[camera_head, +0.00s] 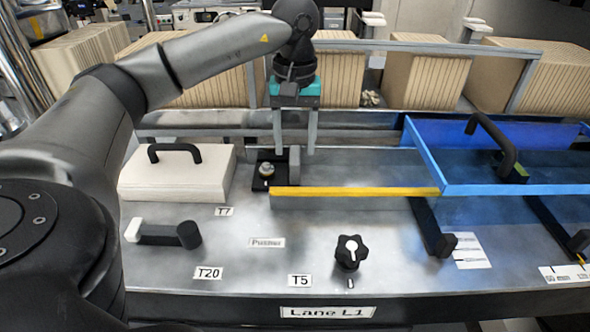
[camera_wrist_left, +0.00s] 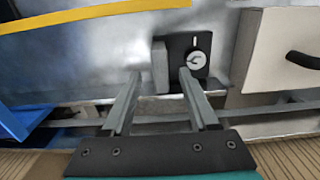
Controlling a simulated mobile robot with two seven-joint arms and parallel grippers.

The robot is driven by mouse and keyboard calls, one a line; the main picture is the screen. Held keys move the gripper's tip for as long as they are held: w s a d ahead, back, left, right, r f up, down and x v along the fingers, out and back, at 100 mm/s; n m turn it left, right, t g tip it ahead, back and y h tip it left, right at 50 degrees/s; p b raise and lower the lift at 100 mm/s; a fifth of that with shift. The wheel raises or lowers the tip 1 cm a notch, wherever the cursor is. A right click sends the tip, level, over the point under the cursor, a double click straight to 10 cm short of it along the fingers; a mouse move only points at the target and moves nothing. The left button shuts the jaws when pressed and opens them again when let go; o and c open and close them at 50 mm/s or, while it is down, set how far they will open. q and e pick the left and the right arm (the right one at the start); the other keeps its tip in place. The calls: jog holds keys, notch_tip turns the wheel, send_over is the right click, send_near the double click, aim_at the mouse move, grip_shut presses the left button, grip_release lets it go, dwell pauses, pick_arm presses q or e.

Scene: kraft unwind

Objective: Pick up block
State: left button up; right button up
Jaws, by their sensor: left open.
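A small grey upright block (camera_head: 294,165) stands at the right edge of a black plate (camera_head: 258,184) with a round metal knob (camera_head: 267,170). In the left wrist view the block (camera_wrist_left: 160,68) appears between the fingertips, with the knob (camera_wrist_left: 196,60) to its right. My left gripper (camera_head: 295,150) is open and points down over the block from behind. Its two grey fingers also show in the left wrist view (camera_wrist_left: 160,76). I cannot tell whether the fingertips are at the block's height. My right gripper is not in view.
A yellow bar (camera_head: 355,191) runs right from beside the block to a blue frame (camera_head: 470,189). A cream box with a black handle (camera_head: 175,178) stands to the left. A black star knob (camera_head: 348,253) and a black lever (camera_head: 160,234) are in front.

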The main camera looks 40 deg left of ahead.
aim_at(295, 154)
pick_arm(q)
notch_tip(295, 154, down, 5)
jog(key=shift+f, duration=0.1)
dwell(0.3)
grip_shut()
dwell(0.5)
